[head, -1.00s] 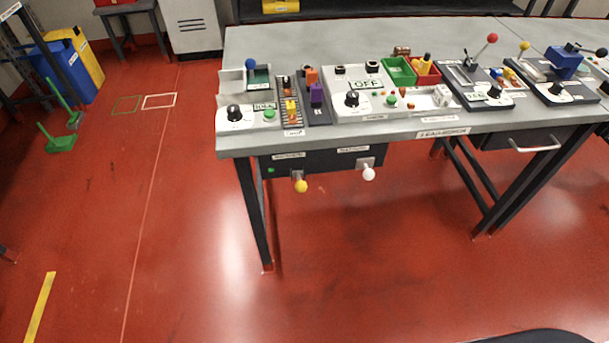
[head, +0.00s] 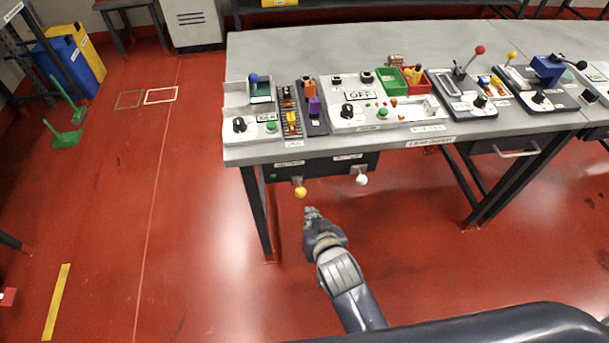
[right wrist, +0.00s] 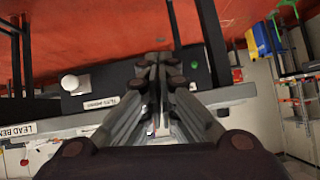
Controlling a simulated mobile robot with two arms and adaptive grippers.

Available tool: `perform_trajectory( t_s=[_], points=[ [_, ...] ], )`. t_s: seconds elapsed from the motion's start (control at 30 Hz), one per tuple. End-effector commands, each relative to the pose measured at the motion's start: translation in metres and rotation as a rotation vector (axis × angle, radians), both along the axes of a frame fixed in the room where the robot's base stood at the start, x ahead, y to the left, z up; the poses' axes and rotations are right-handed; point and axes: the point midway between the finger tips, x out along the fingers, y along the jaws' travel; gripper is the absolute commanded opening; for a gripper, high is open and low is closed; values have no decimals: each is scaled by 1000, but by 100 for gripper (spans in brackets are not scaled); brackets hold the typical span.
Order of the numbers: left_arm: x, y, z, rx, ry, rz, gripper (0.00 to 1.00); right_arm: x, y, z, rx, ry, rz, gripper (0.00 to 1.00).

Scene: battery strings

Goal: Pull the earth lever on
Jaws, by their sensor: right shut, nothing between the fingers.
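A dark box (head: 325,166) under the front edge of the bench carries two short levers. One has a yellow ball knob (head: 300,192), the other a white ball knob (head: 362,180). Their labels are too small to read, so I cannot tell which is the earth lever. My right gripper (head: 312,213) is shut and empty, just below and in front of the yellow knob, apparently apart from it. In the right wrist view, the shut fingers (right wrist: 160,62) point at the box, and the white knob (right wrist: 76,83) is at left. The yellow knob is hidden there. My left gripper is not in view.
The grey bench top (head: 300,50) above holds several switch panels, a green bin (head: 392,82) and a red bin (head: 415,78). A dark bench leg (head: 257,212) stands left of my right gripper. The red floor in front is clear.

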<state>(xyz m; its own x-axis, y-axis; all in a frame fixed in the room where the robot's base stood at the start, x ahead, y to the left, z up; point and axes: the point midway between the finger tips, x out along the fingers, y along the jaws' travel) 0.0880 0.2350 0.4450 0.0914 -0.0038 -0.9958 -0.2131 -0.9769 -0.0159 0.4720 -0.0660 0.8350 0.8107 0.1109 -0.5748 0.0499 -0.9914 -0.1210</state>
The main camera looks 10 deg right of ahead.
Motion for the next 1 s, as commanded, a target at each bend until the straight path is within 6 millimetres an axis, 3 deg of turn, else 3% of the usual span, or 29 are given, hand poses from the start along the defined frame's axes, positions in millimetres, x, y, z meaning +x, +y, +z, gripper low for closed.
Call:
perform_trajectory(
  t_s=[0.03, 0.1, 0.2, 0.3, 0.77, 1.0],
  points=[
    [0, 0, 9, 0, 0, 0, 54, 5, -1, 30, 16, -31, -18, 0],
    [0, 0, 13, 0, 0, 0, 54, 10, -3, 59, 34, -66, -40, 0],
    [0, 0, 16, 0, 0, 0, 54, 13, -5, 87, 55, -99, -64, 0],
    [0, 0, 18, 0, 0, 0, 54, 15, -7, 102, 64, -118, -77, 0],
    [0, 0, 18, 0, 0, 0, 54, 17, -8, 106, 68, -126, -82, 0],
    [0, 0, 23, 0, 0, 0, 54, 38, -7, 96, 66, -126, -82, 0]
  ],
)
